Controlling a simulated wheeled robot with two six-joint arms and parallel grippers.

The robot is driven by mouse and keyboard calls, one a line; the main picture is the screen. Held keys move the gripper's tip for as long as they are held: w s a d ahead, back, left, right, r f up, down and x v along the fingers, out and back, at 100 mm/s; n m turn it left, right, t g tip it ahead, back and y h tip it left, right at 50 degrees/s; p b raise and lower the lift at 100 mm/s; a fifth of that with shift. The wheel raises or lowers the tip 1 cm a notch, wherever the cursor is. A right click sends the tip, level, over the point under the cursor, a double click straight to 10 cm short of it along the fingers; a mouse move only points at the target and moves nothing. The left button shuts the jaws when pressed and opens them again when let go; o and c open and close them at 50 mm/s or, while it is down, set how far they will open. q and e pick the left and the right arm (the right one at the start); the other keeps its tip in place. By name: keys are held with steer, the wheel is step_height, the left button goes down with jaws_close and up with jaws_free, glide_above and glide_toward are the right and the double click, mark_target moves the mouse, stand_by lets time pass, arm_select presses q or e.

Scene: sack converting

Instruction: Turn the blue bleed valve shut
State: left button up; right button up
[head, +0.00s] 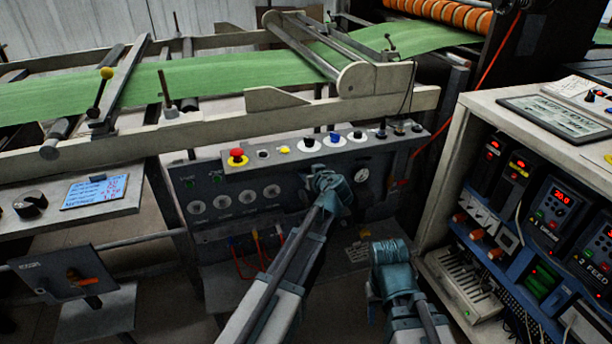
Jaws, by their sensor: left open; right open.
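A control panel (235,208) stands under the web frame, with a row of knobs and several round gauges. A small blue part (236,241) sits low on it at the left, beside red and yellow fittings with red hoses. I cannot tell whether this is the bleed valve or how it is turned. My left gripper (328,183) is in front of the panel's right half, right of the blue part and apart from it. My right gripper (390,252) is lower and further right, in front of the floor. Both are open, and I see nothing held. My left arm hides part of the lower panel.
A green web (200,78) runs above. An electrical cabinet (520,115) stands close at the right. A table (125,205) and grey box (65,273) are at the left.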

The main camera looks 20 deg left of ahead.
arm_select(q)
steer(key=shift+b+x, duration=0.4)
steer(key=shift+x, duration=1.15)
jaws_close()
